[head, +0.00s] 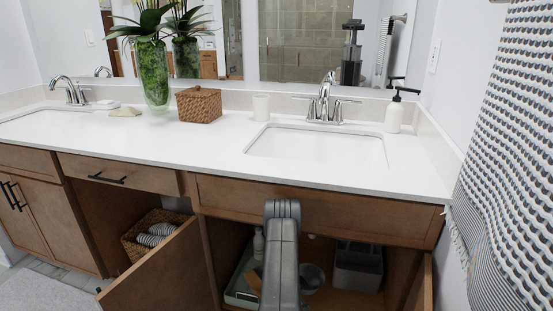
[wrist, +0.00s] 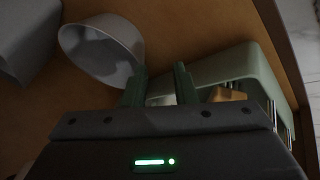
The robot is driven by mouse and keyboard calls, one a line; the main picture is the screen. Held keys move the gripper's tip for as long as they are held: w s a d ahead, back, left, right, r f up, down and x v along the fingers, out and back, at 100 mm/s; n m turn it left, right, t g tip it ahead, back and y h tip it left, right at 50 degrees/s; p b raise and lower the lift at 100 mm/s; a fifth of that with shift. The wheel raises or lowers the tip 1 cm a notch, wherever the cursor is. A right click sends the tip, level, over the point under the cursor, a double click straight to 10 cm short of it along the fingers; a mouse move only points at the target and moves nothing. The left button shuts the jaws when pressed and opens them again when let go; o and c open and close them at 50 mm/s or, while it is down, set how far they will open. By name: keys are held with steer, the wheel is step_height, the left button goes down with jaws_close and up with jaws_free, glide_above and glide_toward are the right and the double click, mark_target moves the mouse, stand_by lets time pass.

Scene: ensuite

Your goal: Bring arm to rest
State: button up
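My arm (head: 283,250) reaches down in front of the open cabinet under the right sink in the head view, and it hides my gripper there. Beyond the fingers are a round grey bowl (wrist: 103,48) and a pale green tray (wrist: 222,68) on the wooden cabinet floor. I cannot tell exactly how far the fingertips are from them.
The cabinet also holds a grey caddy (head: 358,266), and a green tray (head: 241,277) stands at its left. An open cabinet door (head: 152,275) juts out at the left. The countertop (head: 225,150) above holds a wicker box (head: 199,105), a vase (head: 153,75) and a soap dispenser (head: 394,115).

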steer(key=d+b, duration=0.1)
steer(key=b, duration=0.1)
steer(key=s+d+b, duration=0.1)
steer(key=d+b, duration=0.1)
steer(key=b, duration=0.1)
steer(key=s+d+b, duration=0.1)
steer(key=b, duration=0.1)
steer(key=shift+d+f+b, duration=0.1)
steer(key=shift+d+b, duration=0.1)
steer(key=shift+b, duration=0.15)
stand_by(0.5)
